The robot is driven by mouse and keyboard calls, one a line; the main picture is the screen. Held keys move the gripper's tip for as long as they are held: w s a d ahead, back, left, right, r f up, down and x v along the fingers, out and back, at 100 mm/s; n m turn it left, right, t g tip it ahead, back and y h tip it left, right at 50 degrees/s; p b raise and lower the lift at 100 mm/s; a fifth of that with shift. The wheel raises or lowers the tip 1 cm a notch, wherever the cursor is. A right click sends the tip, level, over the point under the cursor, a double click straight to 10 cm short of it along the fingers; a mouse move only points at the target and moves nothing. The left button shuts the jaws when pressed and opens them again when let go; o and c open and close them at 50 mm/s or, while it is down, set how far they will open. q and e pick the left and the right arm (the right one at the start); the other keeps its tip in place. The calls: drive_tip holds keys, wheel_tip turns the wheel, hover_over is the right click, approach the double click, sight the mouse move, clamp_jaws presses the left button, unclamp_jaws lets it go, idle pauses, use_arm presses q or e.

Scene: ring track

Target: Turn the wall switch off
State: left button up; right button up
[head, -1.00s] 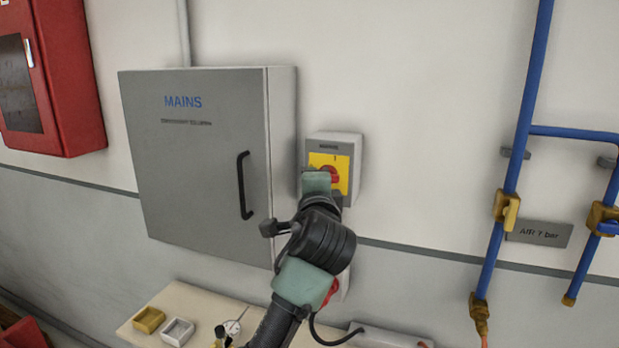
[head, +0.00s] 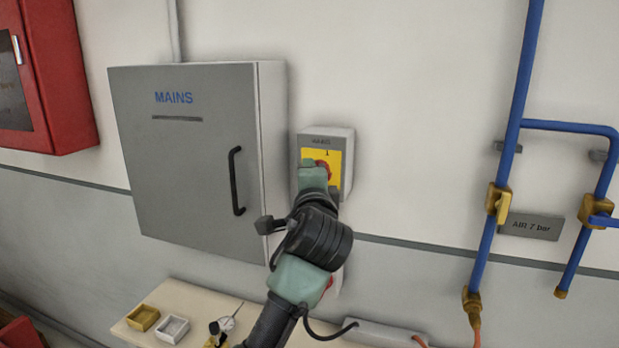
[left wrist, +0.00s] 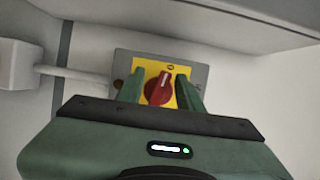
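The wall switch is a grey box with a yellow plate (head: 335,166) and a red rotary knob (head: 322,164), right of the mains cabinet. In the left wrist view the red knob (left wrist: 159,90) has a white line pointing up, tilted slightly right. My left gripper (head: 314,175) is at the switch and hides part of the knob in the head view. In the left wrist view its green fingers (left wrist: 161,77) are open, one on each side of the knob, with gaps visible. Contact with the plate cannot be told. My right gripper is not in view.
The grey mains cabinet (head: 190,165) with a black handle (head: 238,181) stands close left of the switch. A bench (head: 180,300) with small trays is below. Blue pipes (head: 510,150) with yellow valves run at the right. The wall between switch and pipes is bare.

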use_arm(q)
drive_tip(key=s+b, duration=0.2)
drive_tip(key=s, duration=0.5)
drive_tip(key=shift+s+d, duration=0.2)
drive_tip(key=shift+d, duration=0.25)
